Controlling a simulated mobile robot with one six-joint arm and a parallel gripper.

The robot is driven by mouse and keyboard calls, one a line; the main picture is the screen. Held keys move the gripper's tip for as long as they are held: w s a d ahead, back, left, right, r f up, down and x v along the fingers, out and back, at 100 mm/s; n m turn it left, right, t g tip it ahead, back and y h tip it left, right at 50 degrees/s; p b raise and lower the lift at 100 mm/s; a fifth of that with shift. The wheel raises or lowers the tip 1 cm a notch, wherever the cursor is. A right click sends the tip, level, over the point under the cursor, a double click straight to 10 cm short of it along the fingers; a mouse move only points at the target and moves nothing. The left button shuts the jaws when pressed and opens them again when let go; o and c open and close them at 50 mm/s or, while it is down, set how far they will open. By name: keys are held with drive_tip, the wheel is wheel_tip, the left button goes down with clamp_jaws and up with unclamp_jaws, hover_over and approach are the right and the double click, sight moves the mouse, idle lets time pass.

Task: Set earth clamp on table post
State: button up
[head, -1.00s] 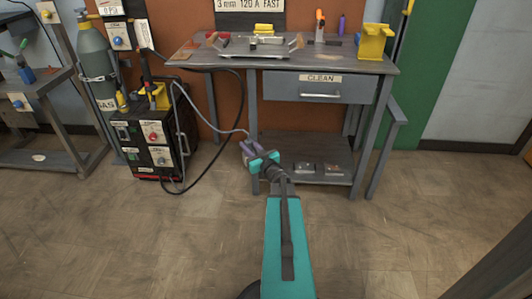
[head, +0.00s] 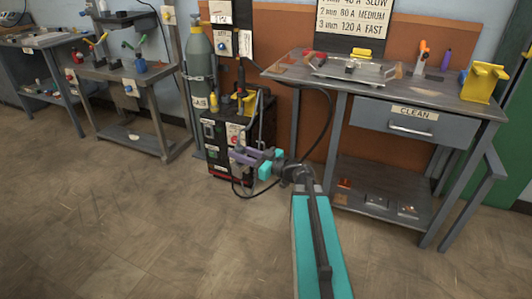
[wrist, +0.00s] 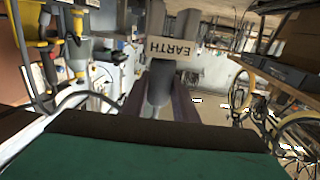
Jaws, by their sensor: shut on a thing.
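In the wrist view the clamp's grey body carries a label (wrist: 173,48) reading EARTH. The grey table (head: 390,88) with a CLEAN drawer stands at the right in the head view. I cannot pick out the table post with certainty.
The black welder (head: 212,150) stands beside a gas cylinder (head: 199,68). A dark cable (head: 330,110) loops beside the table. Open floor lies at the front left.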

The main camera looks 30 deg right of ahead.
drive_tip(key=s+a+r+n+g+y, duration=0.2)
drive_tip(key=a+y, duration=0.1)
drive_tip(key=a, duration=0.6)
drive_tip(key=s+a+r+n+g+y, duration=0.2)
drive_tip(key=a+n+g, duration=0.1)
drive_tip(key=a, duration=0.6)
drive_tip(key=shift+y, duration=0.4)
drive_tip(key=shift+s+a, duration=0.1)
